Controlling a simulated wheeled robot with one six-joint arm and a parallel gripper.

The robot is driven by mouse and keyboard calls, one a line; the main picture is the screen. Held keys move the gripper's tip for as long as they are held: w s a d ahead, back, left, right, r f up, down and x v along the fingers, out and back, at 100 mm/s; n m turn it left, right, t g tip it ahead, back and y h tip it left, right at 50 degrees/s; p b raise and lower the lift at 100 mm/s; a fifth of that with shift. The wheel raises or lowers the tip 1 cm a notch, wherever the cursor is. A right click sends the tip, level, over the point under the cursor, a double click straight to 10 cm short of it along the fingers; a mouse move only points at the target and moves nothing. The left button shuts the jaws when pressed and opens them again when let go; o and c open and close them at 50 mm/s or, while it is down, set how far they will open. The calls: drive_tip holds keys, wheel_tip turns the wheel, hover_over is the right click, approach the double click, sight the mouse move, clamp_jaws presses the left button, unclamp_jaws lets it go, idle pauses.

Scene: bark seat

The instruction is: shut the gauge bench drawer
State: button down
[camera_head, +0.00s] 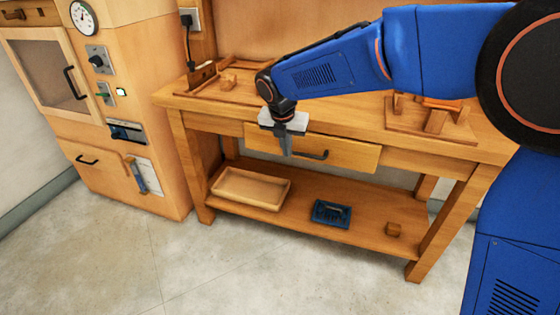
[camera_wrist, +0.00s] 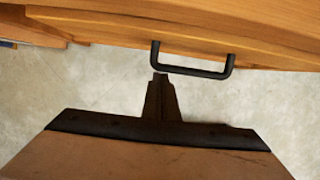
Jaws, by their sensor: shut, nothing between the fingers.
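The bench drawer (camera_head: 348,153) is a plain wooden front under the bench top. It seems to stand a little proud of the bench frame; how far is hard to tell. Its black bar handle (camera_head: 312,155) also shows in the wrist view (camera_wrist: 195,72). My gripper (camera_head: 286,152) points down in front of the drawer, beside the left end of the handle. It is shut and empty. In the wrist view its fingertips (camera_wrist: 160,80) lie just below the handle's left corner; whether they touch it I cannot tell.
A wooden cabinet (camera_head: 135,180) with a dial gauge (camera_head: 83,19) stands at the left. Wooden fixtures (camera_head: 432,117) stand on top. The floor in front is clear.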

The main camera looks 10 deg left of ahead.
drive_tip(key=shift+w+d, duration=0.15)
drive_tip(key=shift+w, duration=1.65)
drive_tip(key=shift+s, duration=0.1)
